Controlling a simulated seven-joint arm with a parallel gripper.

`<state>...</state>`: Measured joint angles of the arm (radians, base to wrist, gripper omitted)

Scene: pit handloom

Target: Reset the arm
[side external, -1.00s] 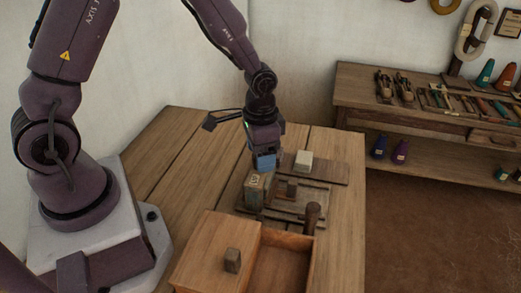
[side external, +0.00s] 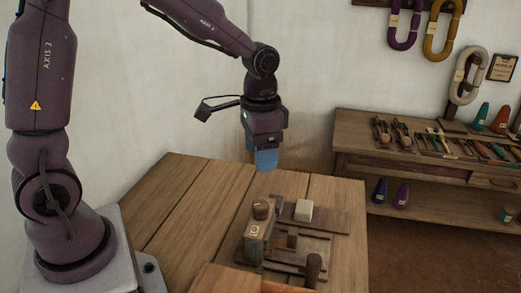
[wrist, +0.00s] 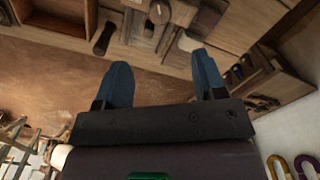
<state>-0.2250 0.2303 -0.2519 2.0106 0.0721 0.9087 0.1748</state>
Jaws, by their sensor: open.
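My gripper (side external: 264,160) hangs in the air above the far part of the wooden table (side external: 190,195), pointing down. In the wrist view its two blue fingers (wrist: 163,82) are spread apart with nothing between them. In the side view the fingers overlap and look like one blue block. The gripper is clear of everything on the table.
On the table stand a block with a round brown knob (side external: 254,240), a pale block (side external: 303,210), a dark upright handle (side external: 313,268) and flat wooden pieces. A wooden box (side external: 228,279) is at the front. A tool bench (side external: 372,148) stands right.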

